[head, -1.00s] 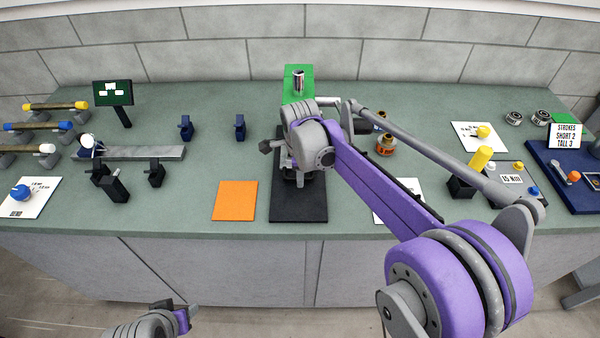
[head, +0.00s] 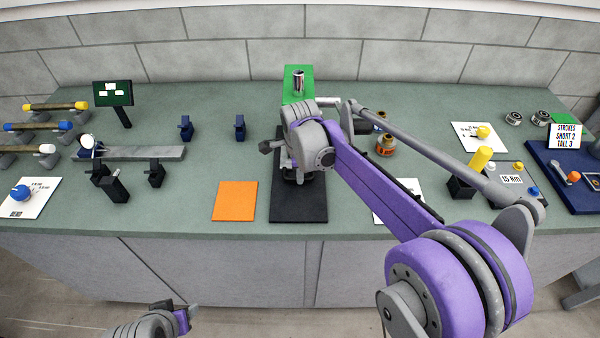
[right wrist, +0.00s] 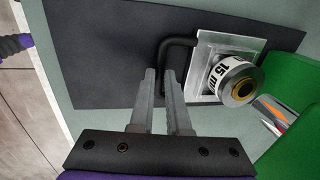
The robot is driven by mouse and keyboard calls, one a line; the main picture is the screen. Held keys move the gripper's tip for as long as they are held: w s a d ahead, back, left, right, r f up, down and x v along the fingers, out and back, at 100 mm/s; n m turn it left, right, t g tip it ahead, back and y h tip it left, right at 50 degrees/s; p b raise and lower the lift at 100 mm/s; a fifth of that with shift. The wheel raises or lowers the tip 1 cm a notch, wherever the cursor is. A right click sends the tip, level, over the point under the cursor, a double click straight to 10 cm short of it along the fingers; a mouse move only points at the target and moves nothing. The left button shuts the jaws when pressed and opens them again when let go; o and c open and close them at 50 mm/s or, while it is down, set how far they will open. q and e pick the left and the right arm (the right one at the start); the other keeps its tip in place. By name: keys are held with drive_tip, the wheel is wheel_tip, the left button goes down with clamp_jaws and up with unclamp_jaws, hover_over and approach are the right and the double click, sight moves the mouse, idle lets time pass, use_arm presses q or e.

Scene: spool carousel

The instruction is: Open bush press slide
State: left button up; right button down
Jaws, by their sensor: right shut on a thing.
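The press slide is a pale metal plate (right wrist: 205,62) with a black bent handle (right wrist: 178,42), in the right wrist view. A ring-shaped part labelled 15 mm (right wrist: 232,78) sits on the plate. My right gripper (right wrist: 161,74) has its two fingers around the handle's near end and is shut on it. In the head view my right arm hides most of the slide, and my right gripper (head: 292,175) is over the black mat (head: 300,208). My left gripper (head: 182,314) is at the bottom edge of the head view, away from the bench; its jaws are unclear.
A green block (head: 291,94) with a metal cylinder (head: 299,80) stands behind the mat. An orange sheet (head: 235,201) lies left of it. Brass-coloured parts (head: 386,147) stand right of my arm. Blue clamps (head: 240,127) stand to the left. The bench front edge is clear.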

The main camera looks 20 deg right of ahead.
idle(0.8)
drive_tip(key=s+a, duration=0.1)
drive_tip(key=s, duration=0.3)
drive_tip(key=s+a, duration=0.1)
drive_tip(key=s, duration=0.3)
drive_tip(key=s+a, duration=0.1)
drive_tip(key=s, duration=0.3)
drive_tip(key=shift+a, duration=0.25)
drive_tip(key=c, duration=0.9)
unclamp_jaws()
drive_tip(key=r, duration=0.3)
drive_tip(key=s+r, duration=0.1)
drive_tip(key=r, duration=0.3)
drive_tip(key=s+r, duration=0.1)
drive_tip(key=r, duration=0.2)
drive_tip(key=shift+a+r+p, duration=0.25)
drive_tip(key=shift+r+p, duration=0.1)
drive_tip(key=shift+p, duration=0.05)
